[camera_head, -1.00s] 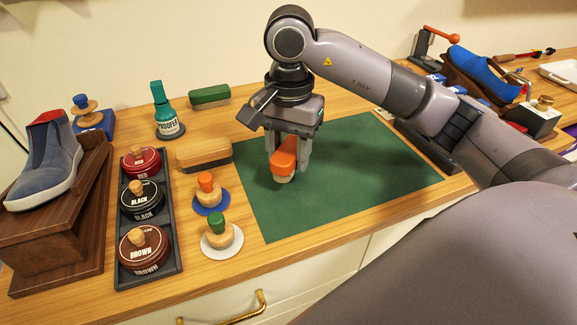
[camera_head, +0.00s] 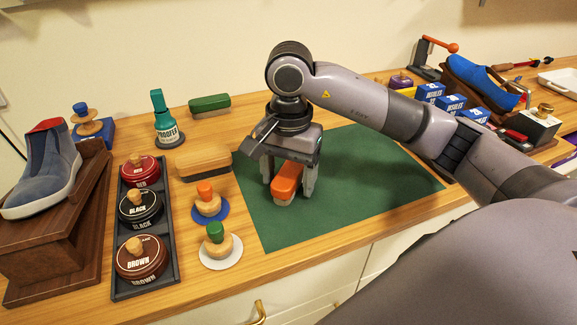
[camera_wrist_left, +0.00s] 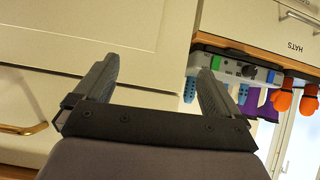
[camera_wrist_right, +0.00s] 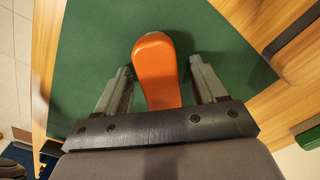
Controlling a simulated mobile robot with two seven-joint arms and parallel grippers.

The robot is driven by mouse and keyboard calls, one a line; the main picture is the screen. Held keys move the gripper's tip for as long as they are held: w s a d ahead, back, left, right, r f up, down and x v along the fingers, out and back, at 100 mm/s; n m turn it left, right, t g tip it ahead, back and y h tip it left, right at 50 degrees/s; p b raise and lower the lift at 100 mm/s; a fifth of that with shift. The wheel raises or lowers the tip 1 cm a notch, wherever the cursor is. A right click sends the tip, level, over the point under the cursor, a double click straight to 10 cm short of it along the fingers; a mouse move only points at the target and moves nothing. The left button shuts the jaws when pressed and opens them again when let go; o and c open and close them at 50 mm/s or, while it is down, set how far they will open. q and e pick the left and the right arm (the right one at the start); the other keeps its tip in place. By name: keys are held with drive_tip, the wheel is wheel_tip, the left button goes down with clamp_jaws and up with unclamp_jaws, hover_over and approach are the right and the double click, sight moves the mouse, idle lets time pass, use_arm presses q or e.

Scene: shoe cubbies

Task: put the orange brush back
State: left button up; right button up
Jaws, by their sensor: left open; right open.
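The orange brush (camera_head: 287,180), with an orange back and pale bristles, rests on the green mat (camera_head: 350,190) near its left part. My right gripper (camera_head: 289,188) is above the brush with its fingers open, one on each side. In the right wrist view the orange back (camera_wrist_right: 155,65) lies between the spread fingers (camera_wrist_right: 158,78), with gaps on both sides. My left gripper (camera_wrist_left: 158,70) shows only in the left wrist view. It is open and empty, in front of pale cabinet fronts.
Left of the mat are a wooden brush (camera_head: 203,163), a green-topped brush (camera_head: 210,105), two daubers on discs (camera_head: 220,246) and a tin tray (camera_head: 175,235). A proofer bottle (camera_head: 166,120) stands behind. The mat's front right is bare.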

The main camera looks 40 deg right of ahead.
sight(289, 173)
drive_tip(key=shift+r, duration=0.25)
wheel_tip(289, 173, up, 12)
drive_tip(key=p, duration=0.2)
drive_tip(key=shift+p, duration=0.35)
drive_tip(key=shift+f, duration=0.1)
